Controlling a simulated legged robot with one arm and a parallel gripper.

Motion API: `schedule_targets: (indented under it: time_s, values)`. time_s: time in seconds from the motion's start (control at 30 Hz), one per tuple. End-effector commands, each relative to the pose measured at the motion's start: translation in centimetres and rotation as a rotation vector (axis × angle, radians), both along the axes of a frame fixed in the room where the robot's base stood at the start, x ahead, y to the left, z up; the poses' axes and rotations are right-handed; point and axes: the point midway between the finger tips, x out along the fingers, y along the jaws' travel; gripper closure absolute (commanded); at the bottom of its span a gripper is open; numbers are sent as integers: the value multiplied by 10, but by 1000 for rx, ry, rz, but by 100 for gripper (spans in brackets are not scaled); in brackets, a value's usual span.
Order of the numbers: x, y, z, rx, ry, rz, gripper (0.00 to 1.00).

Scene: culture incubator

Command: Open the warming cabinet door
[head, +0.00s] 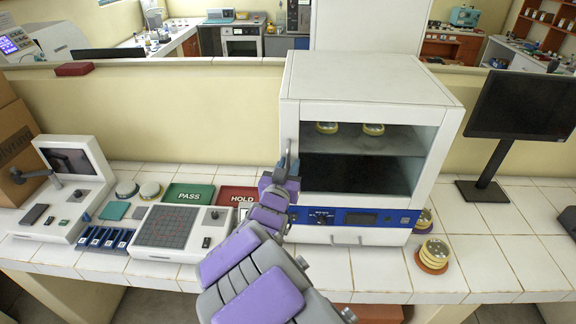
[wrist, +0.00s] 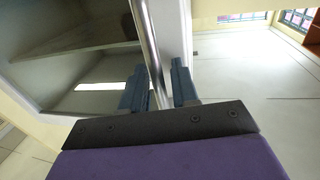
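The warming cabinet (head: 375,82) is a white box on the tiled bench. Its glass-fronted door (head: 362,178) looks shut, with a blue control strip below it. The door's upright metal bar handle (wrist: 148,40) is on the door's left side in the head view. My gripper (head: 286,168) is at this handle, in front of the cabinet's left edge. In the wrist view my gripper (wrist: 159,84) has its two blue fingers on either side of the bar, with small gaps visible between bar and fingers. My gripper hides part of the handle in the head view.
Stacked round dishes (head: 433,254) stand on the bench right of the cabinet, and a black monitor (head: 522,105) is farther right. A green PASS mat (head: 189,193), a red HOLD mat (head: 238,195) and a gridded device (head: 168,228) lie to the left. Dishes (head: 373,129) sit on the cabinet's shelf.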

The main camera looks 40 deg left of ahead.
Motion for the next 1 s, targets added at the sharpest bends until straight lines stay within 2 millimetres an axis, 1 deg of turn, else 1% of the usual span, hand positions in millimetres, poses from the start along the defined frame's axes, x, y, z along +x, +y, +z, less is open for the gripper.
schedule_targets:
  time_s: [0.03, 0.2, 0.3, 0.77, 1.0]
  values:
    - [0, 0, 0, 0, 0, 0, 76]
    - [0, 1, -1, -1, 1, -1, 92]
    - [1, 1, -1, -1, 1, -1, 100]
    - [1, 3, -2, -3, 1, 1, 100]
    - [-3, -4, -1, 0, 0, 20, 100]
